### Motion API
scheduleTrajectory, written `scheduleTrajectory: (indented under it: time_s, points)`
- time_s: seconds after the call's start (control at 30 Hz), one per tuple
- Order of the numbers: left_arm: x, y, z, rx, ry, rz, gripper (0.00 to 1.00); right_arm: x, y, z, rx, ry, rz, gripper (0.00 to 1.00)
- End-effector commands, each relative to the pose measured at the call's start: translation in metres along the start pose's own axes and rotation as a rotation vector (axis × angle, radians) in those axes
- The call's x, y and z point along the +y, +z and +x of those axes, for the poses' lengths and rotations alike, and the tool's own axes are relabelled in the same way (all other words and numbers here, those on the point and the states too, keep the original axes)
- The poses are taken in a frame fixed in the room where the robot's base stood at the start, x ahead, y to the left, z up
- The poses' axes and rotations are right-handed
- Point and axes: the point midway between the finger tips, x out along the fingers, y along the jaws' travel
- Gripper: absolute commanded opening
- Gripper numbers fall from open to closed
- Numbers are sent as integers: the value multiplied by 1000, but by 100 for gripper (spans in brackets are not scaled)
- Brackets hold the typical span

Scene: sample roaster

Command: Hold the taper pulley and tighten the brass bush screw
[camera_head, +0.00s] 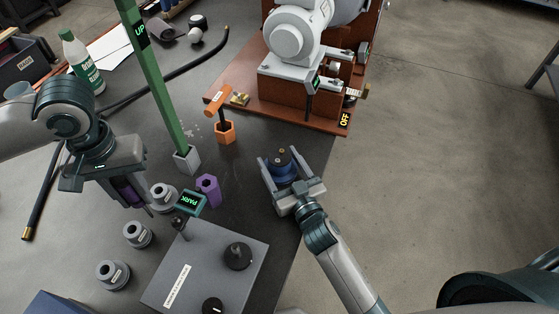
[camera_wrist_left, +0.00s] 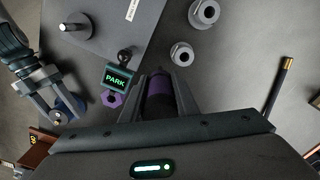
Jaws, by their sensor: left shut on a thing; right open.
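A dark blue taper pulley (camera_head: 283,170) with a dark top and small brass-coloured spots stands at the bench's right side. My right gripper (camera_head: 282,163) is open, its two fingers on either side of the pulley. Whether they touch it I cannot tell. The pulley also shows at the left of the left wrist view (camera_wrist_left: 66,112). My left gripper (camera_head: 145,205) is shut on a purple-handled tool (camera_wrist_left: 159,90), held over the bench left of the purple hexagonal holder (camera_head: 208,188). The tool's tip is hidden. I cannot clearly make out the bush screw.
A grey box with knobs (camera_head: 208,268) and a PARK sign (camera_head: 190,203) stand at the front. Several grey flanged pulleys (camera_head: 113,274) lie left of it. A green post (camera_head: 158,90) and an orange tool in its holder (camera_head: 225,132) stand behind. The roaster (camera_head: 295,60) is at the back.

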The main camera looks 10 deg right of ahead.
Motion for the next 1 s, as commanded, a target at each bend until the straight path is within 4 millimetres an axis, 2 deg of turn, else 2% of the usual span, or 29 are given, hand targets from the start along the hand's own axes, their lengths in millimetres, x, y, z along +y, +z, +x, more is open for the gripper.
scheduleTrajectory:
  time_s: [0.9,0.93,1.0]
  points:
    - [0,0,-8,0,0,0,0,0,-5,0,0,0,0,67]
    - [0,0,-8,0,0,0,0,0,-5,0,0,0,0,62]
    - [0,0,-8,0,0,0,0,0,-5,0,0,0,0,45]
